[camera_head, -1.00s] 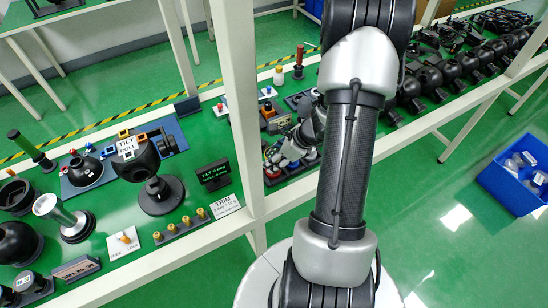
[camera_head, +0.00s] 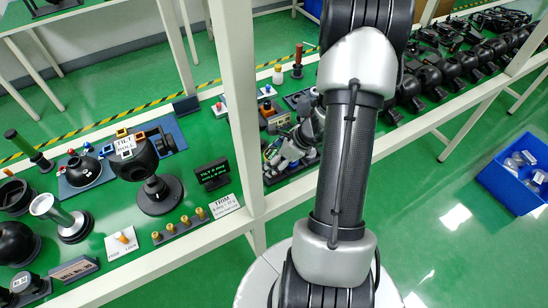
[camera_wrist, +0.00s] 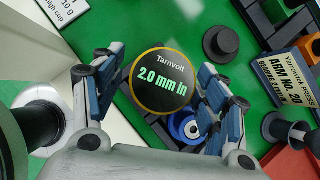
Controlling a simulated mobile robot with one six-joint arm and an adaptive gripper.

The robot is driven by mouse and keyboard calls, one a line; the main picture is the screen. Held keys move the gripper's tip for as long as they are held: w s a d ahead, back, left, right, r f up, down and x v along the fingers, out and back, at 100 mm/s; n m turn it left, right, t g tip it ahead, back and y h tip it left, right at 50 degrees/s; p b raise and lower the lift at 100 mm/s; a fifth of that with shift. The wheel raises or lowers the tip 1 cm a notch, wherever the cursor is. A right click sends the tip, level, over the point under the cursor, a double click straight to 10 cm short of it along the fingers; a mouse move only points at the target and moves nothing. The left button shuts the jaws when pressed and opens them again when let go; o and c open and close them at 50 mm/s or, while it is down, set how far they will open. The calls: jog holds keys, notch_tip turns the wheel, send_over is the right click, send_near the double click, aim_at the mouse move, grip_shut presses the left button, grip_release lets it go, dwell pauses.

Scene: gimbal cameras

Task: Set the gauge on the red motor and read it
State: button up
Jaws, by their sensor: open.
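A round black gauge (camera_wrist: 165,81) with a gold rim faces up in the wrist view. Its green text reads "2.0 mm in" under the name "Tarnvolt". My gripper (camera_wrist: 158,80) is open, with a blue-padded finger on either side of the gauge. The right finger is close to the rim; I cannot tell if it touches. A blue ring-shaped part (camera_wrist: 183,126) shows at the gauge's lower right, partly hidden. I cannot make out for sure which part is the red motor, or what is under the gauge. In the head view my gripper (camera_head: 283,158) is low over the bench, right of the white post.
A red-orange block (camera_wrist: 286,161) and a label block "ARM No. 20" (camera_wrist: 287,78) stand at the right. A black round knob (camera_wrist: 221,44) stands beyond the gauge. The white post (camera_head: 238,110) stands close to my arm. A display (camera_head: 212,174) stands left of it.

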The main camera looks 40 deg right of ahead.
jog(key=v, duration=1.2)
